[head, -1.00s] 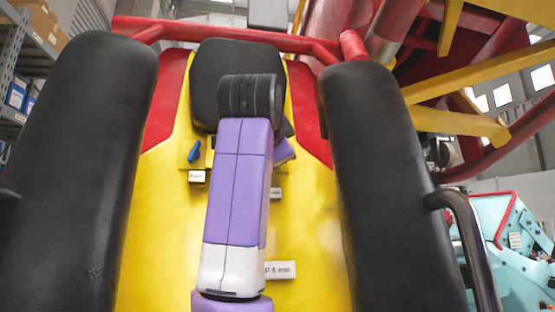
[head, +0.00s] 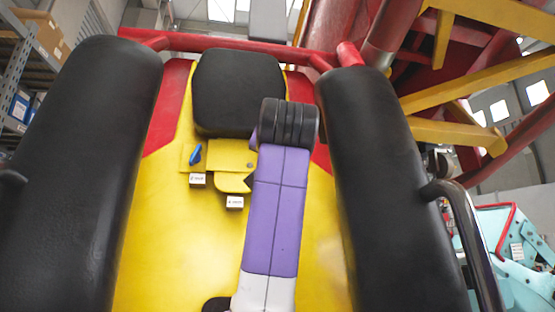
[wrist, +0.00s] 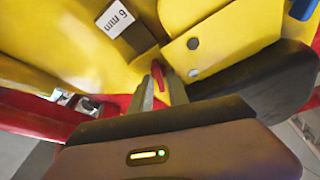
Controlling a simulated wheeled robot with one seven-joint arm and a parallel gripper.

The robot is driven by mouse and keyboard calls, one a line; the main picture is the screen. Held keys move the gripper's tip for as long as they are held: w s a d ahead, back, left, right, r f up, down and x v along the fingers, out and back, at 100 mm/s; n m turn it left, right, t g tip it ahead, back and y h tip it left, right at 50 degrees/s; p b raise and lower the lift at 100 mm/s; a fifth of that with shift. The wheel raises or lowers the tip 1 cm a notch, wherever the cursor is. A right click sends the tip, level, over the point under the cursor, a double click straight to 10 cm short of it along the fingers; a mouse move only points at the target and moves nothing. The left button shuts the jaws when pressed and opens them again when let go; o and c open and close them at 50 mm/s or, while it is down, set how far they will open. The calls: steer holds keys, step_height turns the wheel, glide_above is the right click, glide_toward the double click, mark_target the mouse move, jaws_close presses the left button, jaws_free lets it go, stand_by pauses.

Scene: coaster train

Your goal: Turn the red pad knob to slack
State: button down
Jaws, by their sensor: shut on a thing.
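The red pad knob (wrist: 157,75) shows in the wrist view as a small red piece between the two grey fingers of my gripper (wrist: 160,83). The fingers are closed on it, beside the edge of a yellow plate (wrist: 215,45). Their tips cover part of the knob, and I cannot read its setting. In the head view my purple arm hides the knob and the fingers. A white label reading "6 mm" (wrist: 115,17) sits near the knob in the wrist view.
A blue knob (head: 195,154) and small white labels (head: 234,202) sit on the yellow seat back (head: 170,240), left of my arm. Black padded bars (head: 85,170) (head: 385,180) flank it. A black headrest (head: 238,92) is above, under a red crossbar (head: 225,40).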

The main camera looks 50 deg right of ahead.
steer(key=shift+f, duration=0.15)
stand_by(0.3)
steer(key=c, duration=1.5)
jaws_free()
steer(key=shift+c, duration=0.2)
steer(key=shift+a, duration=0.1)
steer(key=b+v, duration=0.2)
steer(key=v, duration=0.5)
steer(key=shift+s+b, duration=0.3)
steer(key=shift+b, duration=0.1)
steer(key=shift+a, duration=0.15)
